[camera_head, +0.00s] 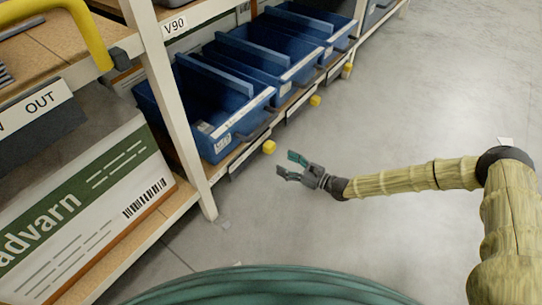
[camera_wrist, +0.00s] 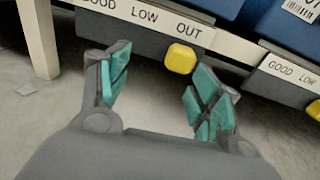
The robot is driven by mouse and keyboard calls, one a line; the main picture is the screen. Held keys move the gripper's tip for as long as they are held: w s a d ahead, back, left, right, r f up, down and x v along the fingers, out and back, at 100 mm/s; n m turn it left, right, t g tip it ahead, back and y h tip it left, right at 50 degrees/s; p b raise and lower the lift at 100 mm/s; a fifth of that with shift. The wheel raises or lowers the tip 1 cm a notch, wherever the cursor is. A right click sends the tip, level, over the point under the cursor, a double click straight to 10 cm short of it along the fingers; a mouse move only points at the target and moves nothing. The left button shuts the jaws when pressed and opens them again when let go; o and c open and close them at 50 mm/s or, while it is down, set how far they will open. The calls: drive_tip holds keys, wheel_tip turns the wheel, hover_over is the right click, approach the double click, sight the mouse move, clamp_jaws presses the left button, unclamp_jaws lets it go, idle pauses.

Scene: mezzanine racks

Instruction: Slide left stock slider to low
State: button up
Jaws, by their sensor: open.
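The left stock slider's yellow knob (camera_head: 268,147) sits on a dark strip under the front of the nearest blue bin. In the wrist view the knob (camera_wrist: 180,58) is below the label (camera_wrist: 145,17) reading GOOD, LOW, OUT, roughly under OUT. My gripper (camera_head: 290,165) is open and empty, with teal finger pads, in front of the shelf edge just right of the knob in the head view. In the wrist view the knob shows between and beyond the fingertips (camera_wrist: 159,62), nearer the right one. I see no contact.
More yellow knobs sit along the shelf edge, the nearest one (camera_head: 315,101) to the right. Blue bins (camera_head: 233,120) stand above. A white rack post (camera_head: 180,120) is left of the slider, beside a large advarn box (camera_head: 85,210). Open floor (camera_head: 420,100) lies right.

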sight(273, 149)
drive_tip(key=shift+m+t, duration=0.4)
drive_tip(key=shift+t, duration=0.2)
drive_tip(key=w+a+b, duration=0.1)
drive_tip(key=w, duration=0.1)
drive_tip(key=w+a+b, duration=0.2)
drive_tip(key=w, duration=0.1)
drive_tip(key=w+a+b, duration=0.1)
drive_tip(key=w+a, duration=0.1)
drive_tip(key=shift+w+f+b, duration=0.15)
drive_tip(key=shift+f+b, duration=0.1)
drive_tip(key=shift+b, duration=0.1)
drive_tip(key=shift+b+x, duration=0.3)
drive_tip(key=shift+x, duration=0.65)
drive_tip(key=shift+r, duration=0.1)
drive_tip(key=shift+c, duration=0.3)
